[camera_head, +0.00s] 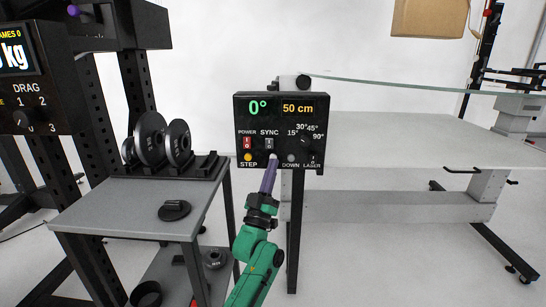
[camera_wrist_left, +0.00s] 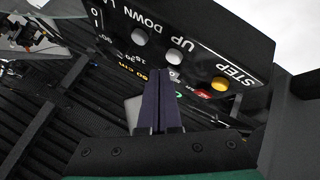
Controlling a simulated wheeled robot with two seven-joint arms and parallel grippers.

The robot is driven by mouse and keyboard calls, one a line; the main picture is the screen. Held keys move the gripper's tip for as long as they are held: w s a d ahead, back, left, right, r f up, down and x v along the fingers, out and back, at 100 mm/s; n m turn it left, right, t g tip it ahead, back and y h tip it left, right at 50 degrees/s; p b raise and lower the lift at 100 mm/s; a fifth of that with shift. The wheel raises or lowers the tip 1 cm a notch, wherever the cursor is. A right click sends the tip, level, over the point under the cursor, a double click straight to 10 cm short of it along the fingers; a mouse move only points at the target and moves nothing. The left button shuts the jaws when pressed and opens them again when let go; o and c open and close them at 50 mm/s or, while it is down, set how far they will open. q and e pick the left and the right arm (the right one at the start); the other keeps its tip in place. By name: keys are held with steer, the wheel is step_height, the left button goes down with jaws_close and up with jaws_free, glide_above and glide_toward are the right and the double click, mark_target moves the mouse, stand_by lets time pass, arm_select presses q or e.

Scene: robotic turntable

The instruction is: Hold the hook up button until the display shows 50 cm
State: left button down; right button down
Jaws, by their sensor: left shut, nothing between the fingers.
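The black control panel (camera_head: 240,125) shows "50 cm" in yellow on its display (camera_head: 298,108), beside a green "0°". A white button (camera_head: 273,156), the UP button, sits in the bottom row between the yellow STEP button (camera_head: 248,157) and the DOWN button (camera_head: 291,158). My left gripper (camera_head: 270,166) is shut and empty, its purple fingers pointing up at the UP button's lower side. In the left wrist view the fingertips (camera_wrist_left: 156,76) are close to the UP button (camera_wrist_left: 174,57); I cannot tell whether they touch it. My right gripper is out of view.
A grey cart (camera_head: 130,215) with black weight discs (camera_head: 150,138) stands left of the panel. A large pale table (camera_head: 400,140) lies behind and right. A cardboard box (camera_head: 428,18) shows at the upper right. A black rack (camera_head: 140,85) stands at the left.

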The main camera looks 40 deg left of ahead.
arm_select(q)
steer(key=s+d+p, duration=0.1)
steer(key=s, duration=0.1)
steer(key=s+d+p, duration=0.1)
steer(key=s+d, duration=0.1)
steer(key=shift+p, duration=0.4)
steer(key=shift+f, duration=0.1)
stand_by(1.3)
